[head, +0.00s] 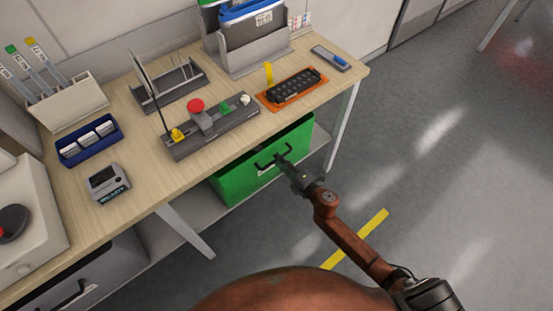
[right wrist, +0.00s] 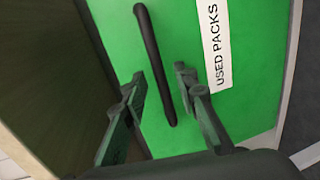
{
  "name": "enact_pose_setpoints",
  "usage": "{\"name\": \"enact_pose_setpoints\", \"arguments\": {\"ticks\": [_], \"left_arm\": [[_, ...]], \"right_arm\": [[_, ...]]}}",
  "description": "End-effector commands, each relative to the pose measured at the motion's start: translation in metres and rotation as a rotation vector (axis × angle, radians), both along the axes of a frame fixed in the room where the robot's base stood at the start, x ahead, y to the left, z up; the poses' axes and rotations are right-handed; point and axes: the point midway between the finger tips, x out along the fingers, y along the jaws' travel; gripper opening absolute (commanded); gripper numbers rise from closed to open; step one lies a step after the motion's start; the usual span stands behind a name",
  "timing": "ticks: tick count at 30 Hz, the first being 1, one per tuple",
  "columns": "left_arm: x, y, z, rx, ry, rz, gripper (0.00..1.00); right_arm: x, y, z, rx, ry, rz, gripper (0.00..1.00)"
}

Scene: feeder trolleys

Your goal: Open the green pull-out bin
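The green bin (head: 240,182) sits on the shelf under the wooden table, its green front facing the aisle. Its black bar handle (head: 268,158) stands out from the front. My right gripper (head: 282,161) is at the handle. In the right wrist view, the green front (right wrist: 185,130) fills most of the picture, with a white "USED PACKS" label (right wrist: 214,45). The black handle (right wrist: 150,45) runs between the two spread fingers of my right gripper (right wrist: 160,80), with gaps on both sides. My left gripper is not in view.
The table (head: 140,190) carries a control panel with a red button (head: 196,105), an orange tray (head: 268,97), a blue tray (head: 62,153) and racks. A table leg (head: 343,125) stands right of the bin. The grey floor in front, with a yellow line (head: 372,226), is clear.

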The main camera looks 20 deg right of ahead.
Motion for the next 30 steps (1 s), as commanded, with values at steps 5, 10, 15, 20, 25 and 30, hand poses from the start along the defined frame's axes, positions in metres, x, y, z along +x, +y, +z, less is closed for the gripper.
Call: {"name": "enact_pose_setpoints", "arguments": {"ticks": [5,10,15,20,25,30], "left_arm": [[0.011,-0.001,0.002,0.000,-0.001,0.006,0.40],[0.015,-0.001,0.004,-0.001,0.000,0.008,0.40],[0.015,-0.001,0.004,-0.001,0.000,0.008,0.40],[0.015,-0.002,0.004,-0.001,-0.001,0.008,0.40],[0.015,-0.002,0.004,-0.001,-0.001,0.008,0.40],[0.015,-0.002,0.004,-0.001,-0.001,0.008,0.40]], "right_arm": [[0.017,0.006,-0.006,0.001,0.002,-0.002,0.27],[0.022,0.007,-0.006,0.002,0.002,-0.003,0.27],[0.022,0.007,-0.005,0.002,0.002,-0.003,0.27],[0.021,0.007,-0.005,0.002,0.002,-0.003,0.17],[0.021,0.007,-0.006,0.002,0.002,-0.003,0.05],[0.021,0.007,-0.006,0.002,0.003,-0.003,0.00]]}}
